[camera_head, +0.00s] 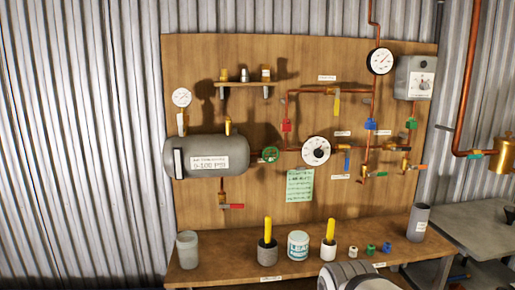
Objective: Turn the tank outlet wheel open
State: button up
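A grey tank (207,156) with a white pressure label is mounted on the left of the wooden board. A small green round wheel (270,154) sits on the copper pipe just right of the tank, likely its outlet wheel. Nothing touches the wheel. Whether it is open or closed cannot be told. A grey and white part of my own arm shows at the bottom edge, well below the wheel. My gripper's fingers are not visible.
A large dial gauge (316,151) is right of the wheel, with a green note (299,185) below. A bench (215,271) holds cups, a tub and small coloured parts. A brass vessel (502,157) hangs at right.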

aim_at(269, 153)
jog(key=i, duration=1)
jog(key=u, duration=0.05)
